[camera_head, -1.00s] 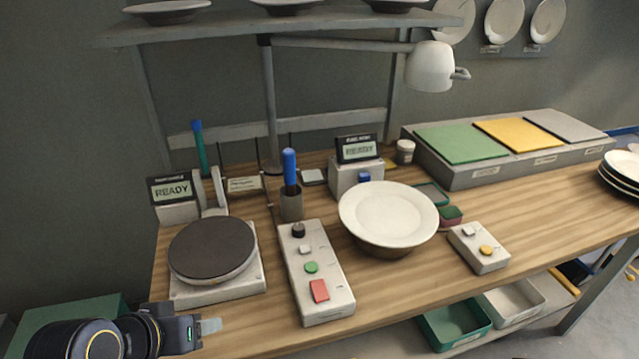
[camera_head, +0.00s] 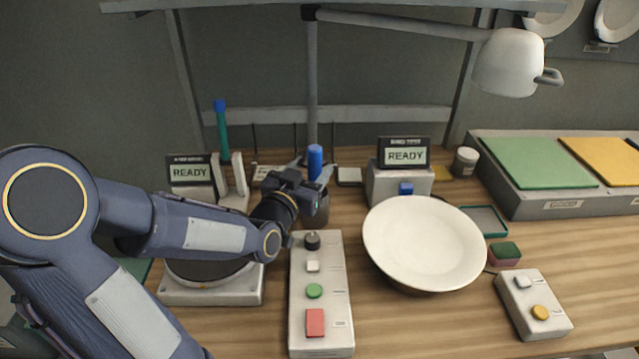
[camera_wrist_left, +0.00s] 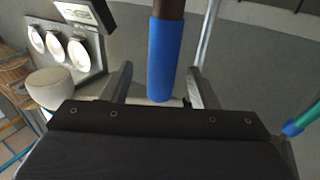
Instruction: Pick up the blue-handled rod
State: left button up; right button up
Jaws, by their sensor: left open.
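The blue-handled rod (camera_head: 315,158) stands upright in a dark cup (camera_head: 324,208) behind the control panel. In the left wrist view its blue handle (camera_wrist_left: 163,55) hangs between the two fingers, with a gap on each side. My left gripper (camera_head: 311,172) is open at the handle, one finger to either side, and I see no clear contact. It also shows in the left wrist view (camera_wrist_left: 160,90). The rod's lower part is hidden by the cup and gripper. My right gripper is not in view.
A green rod with a blue top (camera_head: 221,130) stands to the left. A control panel (camera_head: 322,275) lies in front of the cup. A white plate (camera_head: 424,240) is to the right. A lamp (camera_head: 508,62) hangs above right. My left arm covers part of the round hotplate-like device (camera_head: 210,290).

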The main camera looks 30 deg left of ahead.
pick_arm(q)
jog(key=w, duration=0.4)
jog(key=shift+w+a, duration=0.3)
jog(key=shift+w, duration=0.1)
grip_shut()
